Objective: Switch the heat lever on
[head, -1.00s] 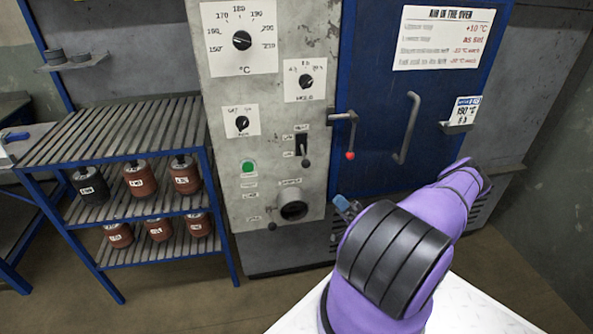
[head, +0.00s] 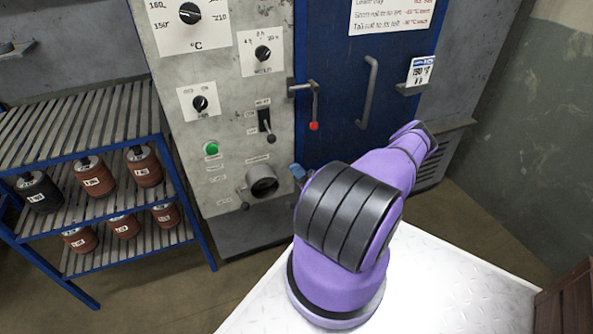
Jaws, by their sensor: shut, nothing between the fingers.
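The heat lever (head: 271,137) is a short dark lever with a round knob, on a black slotted plate on the grey oven control panel (head: 225,115). Its knob hangs at the lower end of the slot. Small labels sit above and left of the slot; they are too blurred to read surely. My purple arm rises at the lower middle. A small blue-grey part of my gripper (head: 298,173) shows past the arm's black-banded joint, below and right of the lever and apart from it. The rest of the gripper is hidden behind the arm.
A red-tipped door latch (head: 314,125) and a long door handle (head: 369,92) stick out at right. A slatted rack (head: 95,225) with several labelled rotors stands at left.

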